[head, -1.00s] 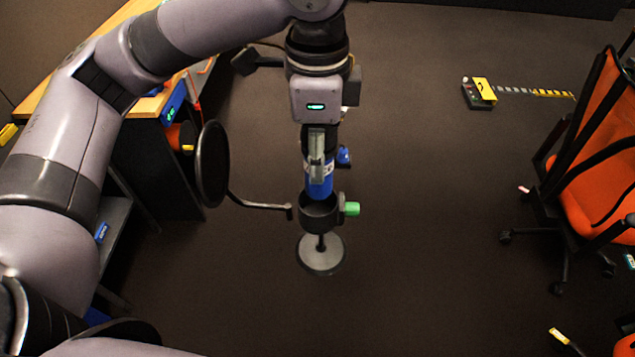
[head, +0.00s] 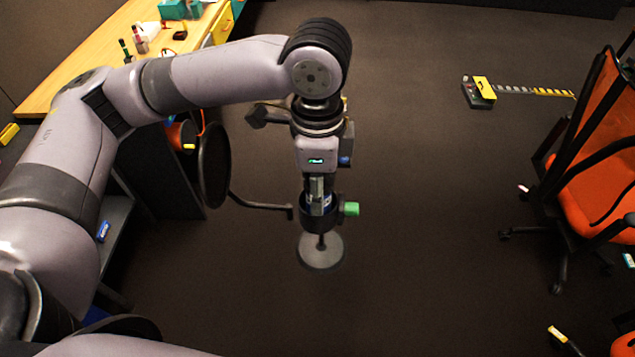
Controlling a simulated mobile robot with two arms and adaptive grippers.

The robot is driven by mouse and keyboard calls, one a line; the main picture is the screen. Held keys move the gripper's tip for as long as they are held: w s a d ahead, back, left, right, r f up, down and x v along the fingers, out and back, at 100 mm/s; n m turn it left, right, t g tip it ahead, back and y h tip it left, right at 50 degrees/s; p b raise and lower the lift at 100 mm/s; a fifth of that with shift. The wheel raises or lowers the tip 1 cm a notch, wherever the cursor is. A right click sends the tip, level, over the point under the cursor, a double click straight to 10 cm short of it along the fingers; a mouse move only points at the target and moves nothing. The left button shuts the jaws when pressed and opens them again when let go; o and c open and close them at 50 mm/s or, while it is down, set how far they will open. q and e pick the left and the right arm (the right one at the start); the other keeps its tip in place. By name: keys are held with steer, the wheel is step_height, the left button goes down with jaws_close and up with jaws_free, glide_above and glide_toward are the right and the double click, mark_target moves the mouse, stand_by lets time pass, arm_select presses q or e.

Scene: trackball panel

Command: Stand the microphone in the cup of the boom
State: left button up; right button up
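The boom's black cup (head: 319,222) sits in the middle of the head view, with a green knob (head: 350,209) on its right side and a thin dark arm (head: 262,205) running left to a round black disc (head: 214,165). My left gripper (head: 317,190) points down right above the cup. It is shut on the microphone (head: 322,200), of which only a little blue and white shows at the cup's rim. The microphone's lower part is hidden inside or behind the cup. I cannot tell whether it touches the cup's floor. My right gripper is not in view.
A grey round disc (head: 321,252) shows below the cup. A wooden desk (head: 90,75) with small items stands at the upper left. An orange chair (head: 596,160) stands at the right. A yellow and black device (head: 479,91) lies on the floor.

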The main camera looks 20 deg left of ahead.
arm_select(q)
steer(key=o, duration=0.4)
steer(key=shift+r, duration=0.1)
step_height(320, 180, up, 12)
steer(key=shift+r+b, duration=0.1)
steer(key=shift+b, duration=0.35)
stand_by(0.5)
